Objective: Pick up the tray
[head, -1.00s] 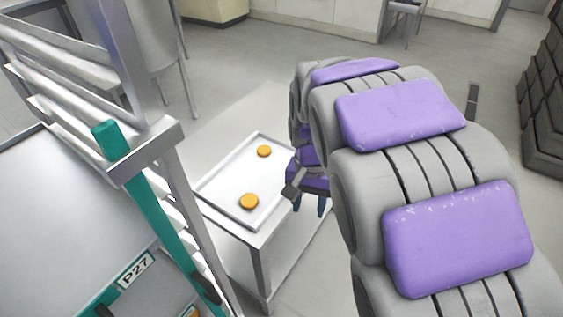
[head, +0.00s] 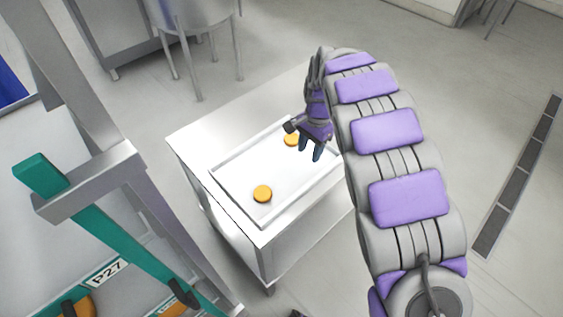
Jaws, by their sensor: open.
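A white rectangular tray (head: 240,180) with a low rim lies on a small white table (head: 196,144). Two round orange pieces lie on it: one near its front (head: 262,194), the other near its back (head: 292,140), partly behind my gripper. My gripper (head: 310,153) is open and empty, its dark fingertips pointing down. In the picture it overlaps the tray's far right part. I cannot tell its height above the tray. My arm hides part of the tray's right end.
A grey metal rack with a green bar (head: 110,235) and a P27 label (head: 107,271) stands at the left, close to the table. More orange pieces (head: 180,303) show at the bottom left. A round metal-legged stand (head: 196,20) is behind. Floor at the right is clear.

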